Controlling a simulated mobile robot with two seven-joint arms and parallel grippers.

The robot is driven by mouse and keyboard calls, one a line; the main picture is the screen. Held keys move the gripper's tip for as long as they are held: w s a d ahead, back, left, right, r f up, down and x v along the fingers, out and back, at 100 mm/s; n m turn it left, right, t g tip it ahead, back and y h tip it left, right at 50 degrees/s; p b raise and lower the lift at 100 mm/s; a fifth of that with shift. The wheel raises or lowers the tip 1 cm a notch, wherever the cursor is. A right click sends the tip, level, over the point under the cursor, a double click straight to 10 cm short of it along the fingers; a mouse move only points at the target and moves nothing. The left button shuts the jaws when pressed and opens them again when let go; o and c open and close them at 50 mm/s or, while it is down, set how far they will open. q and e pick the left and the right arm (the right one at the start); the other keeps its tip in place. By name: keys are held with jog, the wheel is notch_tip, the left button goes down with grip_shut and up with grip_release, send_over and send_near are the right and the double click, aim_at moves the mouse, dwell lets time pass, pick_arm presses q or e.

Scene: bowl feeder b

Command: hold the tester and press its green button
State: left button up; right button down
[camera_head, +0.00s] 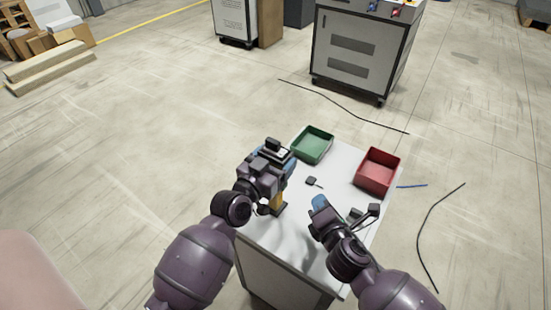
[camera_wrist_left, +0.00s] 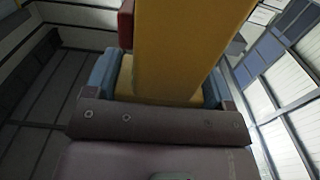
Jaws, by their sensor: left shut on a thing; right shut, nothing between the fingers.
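My left gripper (camera_head: 274,163) is shut on the tester, above the left side of the white table. In the left wrist view, the tester's yellow body (camera_wrist_left: 178,50) lies between the blue fingers, with a small red part (camera_wrist_left: 126,22) beside it. In the head view, a yellow part (camera_head: 277,200) with a dark end shows below the gripper; the gripper hides much of the rest. I cannot make out the green button. My right gripper (camera_head: 320,203) is shut and empty above the table, to the right of the tester and apart from it.
A green bin (camera_head: 312,145) and a red bin (camera_head: 377,171) stand at the table's far side. A small dark part (camera_head: 311,181) lies between the grippers. The white table (camera_head: 285,245) is bare at its front. Cables lie on the floor.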

pick_arm(q)
jog(key=o, duration=1.2)
jog(key=shift+o, duration=0.2)
jog(key=p+v, duration=0.1)
jog(key=v, duration=1.9)
